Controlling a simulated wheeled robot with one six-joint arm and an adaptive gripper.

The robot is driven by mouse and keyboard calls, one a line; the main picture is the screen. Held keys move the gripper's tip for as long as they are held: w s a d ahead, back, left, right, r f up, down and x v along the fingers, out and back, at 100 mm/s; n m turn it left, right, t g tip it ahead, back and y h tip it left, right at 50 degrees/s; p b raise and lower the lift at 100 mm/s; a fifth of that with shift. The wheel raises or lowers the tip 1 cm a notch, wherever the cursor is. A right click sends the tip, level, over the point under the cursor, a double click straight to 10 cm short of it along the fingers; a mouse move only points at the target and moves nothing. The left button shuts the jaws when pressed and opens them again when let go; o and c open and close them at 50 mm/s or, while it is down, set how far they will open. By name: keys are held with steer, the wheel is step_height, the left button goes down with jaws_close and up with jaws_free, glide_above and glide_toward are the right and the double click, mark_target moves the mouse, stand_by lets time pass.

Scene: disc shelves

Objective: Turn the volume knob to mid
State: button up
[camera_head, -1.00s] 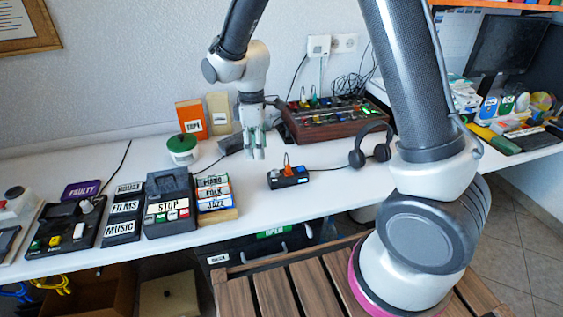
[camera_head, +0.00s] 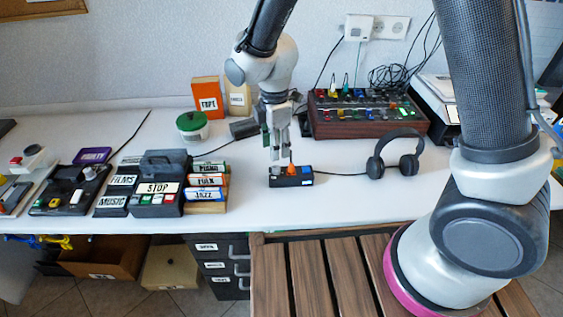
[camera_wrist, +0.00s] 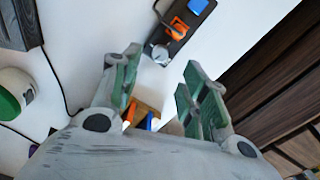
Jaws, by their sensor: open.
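A small black box (camera_head: 283,181) sits on the white table, with an orange pointer-like part (camera_head: 292,169) standing on top and a blue patch at its right end. In the wrist view the box (camera_wrist: 187,38) shows the orange part (camera_wrist: 178,27), a silver round knob (camera_wrist: 160,53) at its near end and a blue part (camera_wrist: 198,6). No volume label is readable, so I cannot tell which part is the volume knob. My gripper (camera_head: 280,151) points down just above the box, near its left part. In the wrist view my gripper (camera_wrist: 160,86) is open and empty, its green-padded fingers apart.
A brown mixer-like console (camera_head: 360,127) stands behind to the right, and black headphones (camera_head: 398,152) lie right of the box. A green-lidded tub (camera_head: 192,124) stands back left. Labelled PIANO, FOLK and JAZZ cases (camera_head: 206,180) stand left. The table in front of the box is clear.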

mark_target(276, 167)
step_height(276, 167, down, 8)
steer(key=shift+r, duration=0.15)
stand_by(0.3)
jaws_close()
